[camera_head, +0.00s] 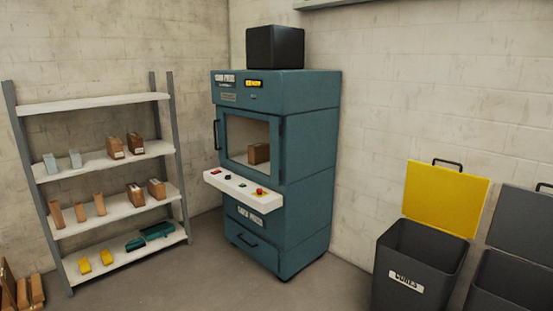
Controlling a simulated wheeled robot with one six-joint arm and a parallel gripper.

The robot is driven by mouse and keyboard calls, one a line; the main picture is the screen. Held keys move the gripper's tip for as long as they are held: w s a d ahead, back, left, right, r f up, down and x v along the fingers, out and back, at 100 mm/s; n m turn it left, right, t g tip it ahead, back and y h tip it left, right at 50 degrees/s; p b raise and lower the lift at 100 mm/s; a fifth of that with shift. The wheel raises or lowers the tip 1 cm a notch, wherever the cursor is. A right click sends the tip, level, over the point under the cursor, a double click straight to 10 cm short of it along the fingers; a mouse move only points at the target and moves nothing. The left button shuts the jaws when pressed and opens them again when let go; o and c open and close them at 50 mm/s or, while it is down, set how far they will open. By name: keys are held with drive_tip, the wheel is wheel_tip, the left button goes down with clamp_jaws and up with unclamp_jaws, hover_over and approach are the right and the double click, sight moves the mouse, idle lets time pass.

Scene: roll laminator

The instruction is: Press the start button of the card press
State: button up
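The card press (310,150) is a tall teal cabinet standing in the corner of the room. A windowed door (235,140) with a dark handle is on its front, and a brown block (259,153) shows behind it. A white control ledge (238,191) juts out below the window. On it are a dark knob or button (228,178), a small green button (243,184), a red button on a yellow base (260,191) and a small reddish one (214,173). Which one is the start button cannot be read. My gripper is not in view.
A shelf rack (110,163) with boxes and small items stands left of the press. Dark bins (415,262) stand at the right, one with its yellow lid (445,198) raised. A black box (275,47) sits on the press. The floor (200,285) before the press is clear.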

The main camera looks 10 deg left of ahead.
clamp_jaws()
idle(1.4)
